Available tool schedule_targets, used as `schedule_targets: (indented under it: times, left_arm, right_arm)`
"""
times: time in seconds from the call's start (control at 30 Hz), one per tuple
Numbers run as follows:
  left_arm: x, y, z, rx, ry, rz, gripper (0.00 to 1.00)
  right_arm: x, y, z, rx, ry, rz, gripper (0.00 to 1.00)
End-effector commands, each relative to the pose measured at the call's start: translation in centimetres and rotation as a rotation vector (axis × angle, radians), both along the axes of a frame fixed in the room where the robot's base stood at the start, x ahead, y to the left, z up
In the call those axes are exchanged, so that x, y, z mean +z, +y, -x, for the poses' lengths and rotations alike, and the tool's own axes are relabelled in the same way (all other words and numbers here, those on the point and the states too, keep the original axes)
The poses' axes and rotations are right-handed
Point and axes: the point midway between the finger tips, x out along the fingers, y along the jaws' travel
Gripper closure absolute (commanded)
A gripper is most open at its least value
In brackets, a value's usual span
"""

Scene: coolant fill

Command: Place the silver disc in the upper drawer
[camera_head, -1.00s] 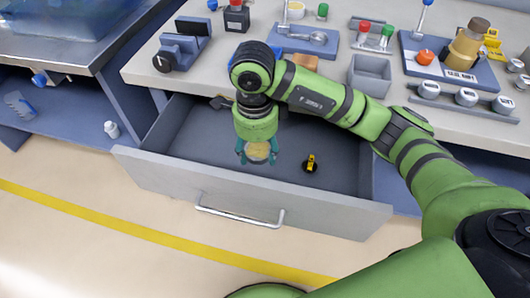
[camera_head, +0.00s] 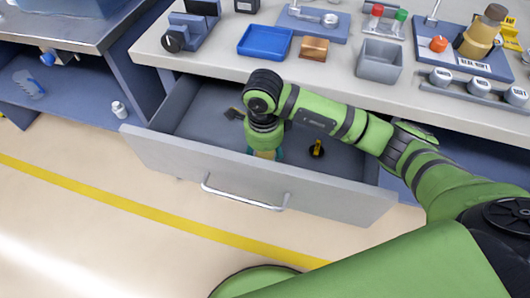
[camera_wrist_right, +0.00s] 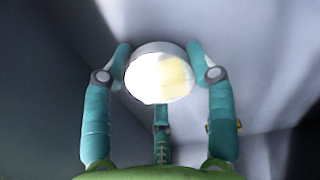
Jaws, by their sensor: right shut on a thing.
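The silver disc (camera_wrist_right: 160,76) shows in the right wrist view, its face bright with a yellowish patch. The teal fingers of my right gripper (camera_wrist_right: 160,55) are closed around its rim. In the head view my right gripper (camera_head: 265,154) points down inside the open upper drawer (camera_head: 205,164), near its front wall. The disc is mostly hidden under the hand there; a tan patch shows between the fingers. I cannot tell whether it touches the drawer floor. My left gripper is not in view.
In the drawer, a black and yellow item (camera_head: 317,149) lies right of the hand and a dark item (camera_head: 234,113) lies behind it. The bench above holds a blue tray (camera_head: 265,41), a wooden block (camera_head: 314,48) and a grey bin (camera_head: 379,61).

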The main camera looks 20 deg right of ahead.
Motion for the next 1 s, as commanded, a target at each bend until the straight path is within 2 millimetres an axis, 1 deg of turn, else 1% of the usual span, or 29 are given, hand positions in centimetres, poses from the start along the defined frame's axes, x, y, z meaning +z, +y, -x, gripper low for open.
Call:
schedule_targets:
  times: [0.17, 0.2, 0.23, 0.27, 0.57, 0.73, 0.87, 1.0]
  left_arm:
    - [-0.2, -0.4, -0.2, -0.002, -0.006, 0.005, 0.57]
    - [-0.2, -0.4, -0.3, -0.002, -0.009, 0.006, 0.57]
    - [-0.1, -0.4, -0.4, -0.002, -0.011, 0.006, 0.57]
    - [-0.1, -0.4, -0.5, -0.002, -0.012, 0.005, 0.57]
    - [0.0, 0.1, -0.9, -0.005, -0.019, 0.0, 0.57]
    - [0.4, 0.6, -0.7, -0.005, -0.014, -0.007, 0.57]
    - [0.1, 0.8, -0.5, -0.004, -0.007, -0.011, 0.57]
    - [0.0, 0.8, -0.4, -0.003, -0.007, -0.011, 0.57]
  right_arm:
    - [-0.3, 0.0, 0.0, 0.0, 0.0, 0.0, 0.64]
    - [-0.2, 0.0, 0.0, 0.0, 0.0, 0.0, 0.35]
    - [-0.2, 0.0, 0.0, 0.0, 0.0, 0.0, 0.23]
    - [-0.2, 0.0, 0.0, 0.0, 0.0, 0.0, 0.19]
    - [-0.2, 0.0, 0.0, 0.0, 0.0, 0.0, 0.19]
    - [0.4, 0.0, 0.0, 0.0, -0.001, -0.001, 0.19]
    - [2.7, 0.0, -0.2, 0.001, -0.007, -0.001, 0.19]
    - [5.9, 0.1, -0.2, 0.002, -0.008, 0.0, 0.19]
